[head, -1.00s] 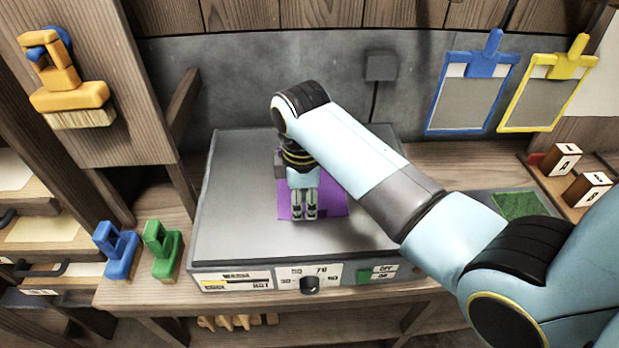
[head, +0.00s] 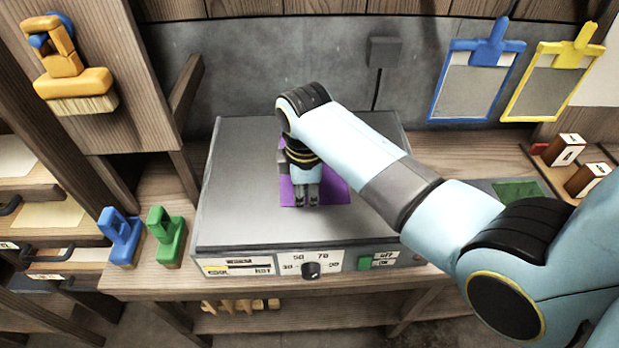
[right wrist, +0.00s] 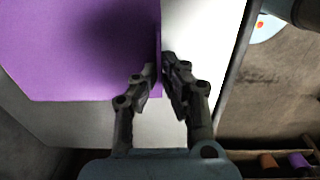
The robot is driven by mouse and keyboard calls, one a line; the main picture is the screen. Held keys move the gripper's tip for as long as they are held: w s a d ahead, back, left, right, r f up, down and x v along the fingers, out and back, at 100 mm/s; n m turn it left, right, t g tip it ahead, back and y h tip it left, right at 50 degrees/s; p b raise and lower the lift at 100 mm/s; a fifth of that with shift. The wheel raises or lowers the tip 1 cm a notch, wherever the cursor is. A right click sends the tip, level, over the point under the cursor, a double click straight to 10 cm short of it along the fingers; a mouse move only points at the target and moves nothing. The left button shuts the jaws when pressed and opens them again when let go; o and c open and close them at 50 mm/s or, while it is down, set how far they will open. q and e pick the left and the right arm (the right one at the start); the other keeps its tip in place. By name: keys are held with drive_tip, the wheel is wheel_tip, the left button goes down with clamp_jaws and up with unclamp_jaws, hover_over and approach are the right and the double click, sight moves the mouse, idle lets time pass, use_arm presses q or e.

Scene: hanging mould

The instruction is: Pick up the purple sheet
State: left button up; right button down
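The purple sheet (head: 333,187) lies flat on the grey top of the hot plate box (head: 235,190), partly hidden by my right gripper. In the right wrist view the sheet (right wrist: 75,50) fills the upper left, and a narrow strip along its right edge stands up. My right gripper (head: 307,200) points down at the sheet's front part. In the right wrist view its fingertips (right wrist: 160,68) are close together, one on each side of the raised strip, and look shut on it. My left gripper is not in view.
The box front has a dial (head: 311,270) and a green switch (head: 363,262). A blue-handled brush (head: 121,237) and a green-handled brush (head: 166,236) stand left of it. A blue clipboard (head: 478,85) and a yellow clipboard (head: 550,85) hang at the back right.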

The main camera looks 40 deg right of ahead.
drive_tip(key=shift+r, duration=0.1)
drive_tip(key=shift+w+r, duration=0.1)
drive_tip(key=shift+r, duration=0.15)
wheel_tip(320, 180, up, 3)
drive_tip(key=shift+f+b, duration=0.1)
drive_tip(key=shift+b, duration=0.3)
drive_tip(key=s+d+r, duration=0.1)
drive_tip(key=s+r, duration=0.6)
drive_tip(key=s, duration=0.4)
drive_tip(key=shift+s+r+b, duration=0.25)
drive_tip(key=shift+s+b, duration=0.15)
drive_tip(key=shift+b, duration=0.05)
drive_tip(key=shift+s+d, duration=0.1)
